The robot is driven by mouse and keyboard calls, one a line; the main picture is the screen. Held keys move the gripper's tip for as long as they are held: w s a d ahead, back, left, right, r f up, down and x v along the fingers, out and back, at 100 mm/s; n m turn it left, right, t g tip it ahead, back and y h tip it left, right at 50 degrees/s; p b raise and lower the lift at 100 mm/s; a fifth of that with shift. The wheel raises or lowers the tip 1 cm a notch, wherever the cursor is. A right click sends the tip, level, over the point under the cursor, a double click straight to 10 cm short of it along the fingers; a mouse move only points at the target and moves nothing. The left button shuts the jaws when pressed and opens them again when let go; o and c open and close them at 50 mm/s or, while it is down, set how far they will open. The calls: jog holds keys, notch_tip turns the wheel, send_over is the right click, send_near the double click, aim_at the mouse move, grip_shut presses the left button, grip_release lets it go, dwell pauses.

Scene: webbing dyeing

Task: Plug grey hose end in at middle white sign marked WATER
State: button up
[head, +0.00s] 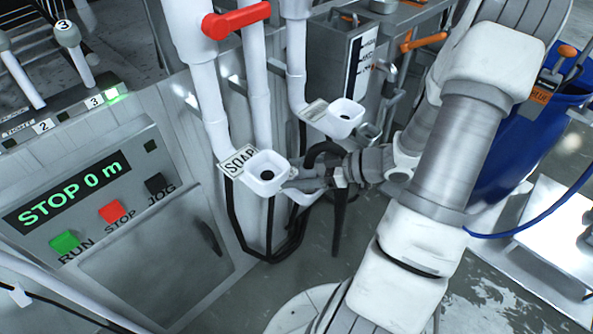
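My gripper (312,183) reaches in from the right, just right of the SOAP socket. Its fingers are small and partly overlapped, so I cannot tell whether they are shut on anything. A dark hose (325,149) arches over the gripper's front, and a dark length (338,225) hangs below it. I cannot make out a grey hose end there. The SOAP sign (238,160) stands beside a white socket (265,172) with a dark hole. Another white sign (314,110), its writing unreadable, is beside a farther white socket (341,117). Part of another white socket (304,197) shows under the gripper; its sign is hidden.
White pipes (210,100) with a red valve handle (236,20) rise behind the sockets. A control panel (100,190) reading STOP 0 m is at left. Dark hoses (235,220) loop below the sockets. A blue barrel (520,140) stands at right. Grey floor lies below the gripper.

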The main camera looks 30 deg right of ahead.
jog(key=shift+o, duration=0.5)
jog(key=shift+s+d+r, duration=0.2)
jog(key=shift+s+d, duration=0.05)
jog(key=shift+d, duration=0.1)
jog(key=p+v, duration=0.4)
jog(key=v, duration=1.2)
jog(key=shift+s+d, duration=0.2)
